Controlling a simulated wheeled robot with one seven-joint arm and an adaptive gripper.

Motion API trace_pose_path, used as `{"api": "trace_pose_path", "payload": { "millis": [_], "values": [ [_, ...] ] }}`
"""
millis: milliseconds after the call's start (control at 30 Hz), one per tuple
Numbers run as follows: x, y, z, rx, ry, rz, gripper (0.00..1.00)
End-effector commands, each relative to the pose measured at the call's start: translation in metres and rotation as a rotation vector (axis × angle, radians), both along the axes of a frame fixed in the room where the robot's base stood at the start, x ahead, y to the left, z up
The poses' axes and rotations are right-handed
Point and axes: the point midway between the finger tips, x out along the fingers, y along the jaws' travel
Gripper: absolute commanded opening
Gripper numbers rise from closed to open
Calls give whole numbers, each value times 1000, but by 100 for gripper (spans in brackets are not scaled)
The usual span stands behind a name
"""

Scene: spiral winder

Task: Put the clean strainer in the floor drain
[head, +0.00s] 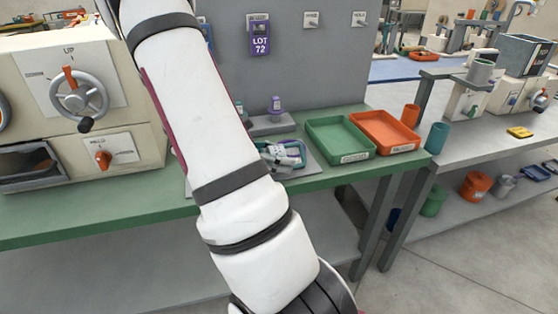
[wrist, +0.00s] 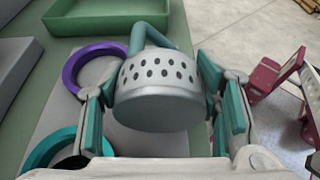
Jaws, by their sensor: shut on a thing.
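A metal strainer (wrist: 155,105) with rows of round holes in its side and a teal handle (wrist: 150,37) fills the middle of the wrist view. My gripper (wrist: 160,88) is shut on it, with teal finger pads on its left and right sides. In the head view my gripper (head: 281,154) is low over the green bench, partly hidden by my arm, and the strainer is hard to make out. A purple ring (wrist: 72,68) and a teal ring with a dark inside (wrist: 35,152) lie left of the strainer. I cannot tell which of them is the floor drain.
A green tray (head: 340,152) and an orange tray (head: 400,148) stand right of my gripper on the green bench (head: 90,213). A winder with a handwheel (head: 80,98) is at left. A grey bench (head: 480,140) with cups stands right, across a floor gap.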

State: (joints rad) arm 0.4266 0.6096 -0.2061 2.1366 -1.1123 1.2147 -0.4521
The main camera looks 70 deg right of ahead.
Motion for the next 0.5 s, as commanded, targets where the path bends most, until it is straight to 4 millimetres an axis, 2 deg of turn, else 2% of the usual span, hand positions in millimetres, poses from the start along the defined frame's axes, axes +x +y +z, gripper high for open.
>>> {"api": "trace_pose_path", "payload": {
  "millis": [100,467,500],
  "values": [
    [0,0,-12,0,1,-1,22],
    [0,0,-15,-1,0,-1,22],
    [0,0,-14,-1,0,0,66]
  ]
}}
